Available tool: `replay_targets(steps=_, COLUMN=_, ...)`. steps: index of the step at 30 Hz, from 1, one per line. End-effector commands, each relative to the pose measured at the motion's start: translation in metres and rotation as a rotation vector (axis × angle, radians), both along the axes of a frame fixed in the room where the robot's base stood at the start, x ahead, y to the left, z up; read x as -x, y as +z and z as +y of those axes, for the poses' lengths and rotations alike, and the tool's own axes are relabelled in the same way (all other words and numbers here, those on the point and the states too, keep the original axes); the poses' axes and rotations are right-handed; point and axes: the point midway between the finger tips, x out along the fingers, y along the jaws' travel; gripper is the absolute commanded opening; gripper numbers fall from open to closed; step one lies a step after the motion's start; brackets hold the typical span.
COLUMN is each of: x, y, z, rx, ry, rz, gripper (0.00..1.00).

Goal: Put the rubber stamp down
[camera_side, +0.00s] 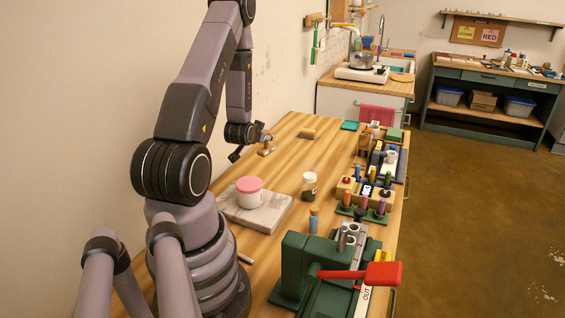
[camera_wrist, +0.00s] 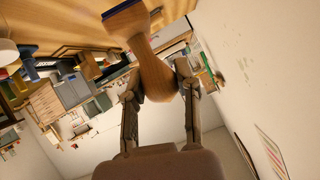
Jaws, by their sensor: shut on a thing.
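The rubber stamp (camera_wrist: 150,62) has a turned wooden handle and a wide base with a blue edge. In the wrist view my gripper (camera_wrist: 158,84) has its two fingers on either side of the handle's thick end, with the base pointing away from them. In the side view my gripper (camera_side: 263,135) is low at the far left of the wooden table, beside the wall. The stamp (camera_side: 266,149) shows small there, upright, base down, at or just above the tabletop. I cannot tell whether the base touches the wood.
A small wooden piece (camera_side: 307,132) lies to the right of the stamp. Bare tabletop (camera_side: 285,160) lies in front. A pink-lidded jar (camera_side: 249,191) stands on a stone slab (camera_side: 283,212) nearer. Racks and bottles (camera_side: 378,205) line the right edge. A green press (camera_side: 300,262) stands in front.

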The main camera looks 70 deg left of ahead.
Motion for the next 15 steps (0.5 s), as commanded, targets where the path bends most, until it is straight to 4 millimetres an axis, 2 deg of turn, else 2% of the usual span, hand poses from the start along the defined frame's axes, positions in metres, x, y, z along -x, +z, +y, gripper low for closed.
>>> replay_targets(steps=4, x=-0.02, y=0.001, z=-0.027, rx=0.002, ry=-0.229, rz=0.002, gripper=0.0)
replay_targets(steps=9, x=-0.034, y=0.002, z=-0.057, rx=-0.002, ry=-0.447, rz=-0.002, gripper=0.0)
replay_targets(steps=12, x=-0.038, y=0.003, z=-0.068, rx=-0.005, ry=-0.521, rz=-0.005, gripper=0.0)
replay_targets(steps=15, x=-0.046, y=-0.001, z=-0.067, rx=-0.007, ry=-0.555, rz=-0.005, gripper=0.0)
